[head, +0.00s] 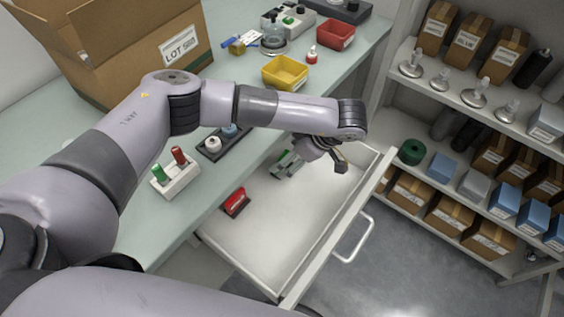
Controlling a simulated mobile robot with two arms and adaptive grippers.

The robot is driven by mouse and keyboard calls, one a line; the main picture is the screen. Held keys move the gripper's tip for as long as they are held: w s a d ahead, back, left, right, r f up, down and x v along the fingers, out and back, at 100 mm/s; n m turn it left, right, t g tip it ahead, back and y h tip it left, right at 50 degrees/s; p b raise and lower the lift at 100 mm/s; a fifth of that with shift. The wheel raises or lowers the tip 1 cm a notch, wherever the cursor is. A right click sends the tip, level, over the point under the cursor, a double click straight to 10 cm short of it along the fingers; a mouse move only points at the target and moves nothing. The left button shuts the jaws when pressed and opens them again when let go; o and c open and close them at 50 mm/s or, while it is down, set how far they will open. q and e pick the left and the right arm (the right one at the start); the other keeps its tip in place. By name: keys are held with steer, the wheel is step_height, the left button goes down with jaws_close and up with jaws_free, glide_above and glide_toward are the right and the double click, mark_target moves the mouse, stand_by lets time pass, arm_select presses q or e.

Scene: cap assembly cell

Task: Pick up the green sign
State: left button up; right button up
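The green sign (284,164) lies in the open white drawer, near its back end. It is partly hidden by my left gripper. My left arm reaches in from the left across the counter, and my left gripper (318,164) hangs over the drawer, just right of the green sign. Its fingers look spread apart, with one dark finger to the right, clear of the sign. I cannot tell whether the other finger touches the sign. My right gripper is not in view.
A red sign (236,202) lies in the same drawer (275,230). The drawer's front panel and handle (355,240) are on the right. On the counter stand a holder (176,182) with green and red pieces, a yellow bin (285,73) and a cardboard box (120,45). Stocked shelves (470,110) stand right.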

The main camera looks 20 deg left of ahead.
mark_target(282, 157)
arm_select(q)
steer(key=x, duration=0.4)
steer(key=shift+w+f+p, duration=0.3)
steer(key=shift+p, duration=0.05)
steer(key=c, duration=1.2)
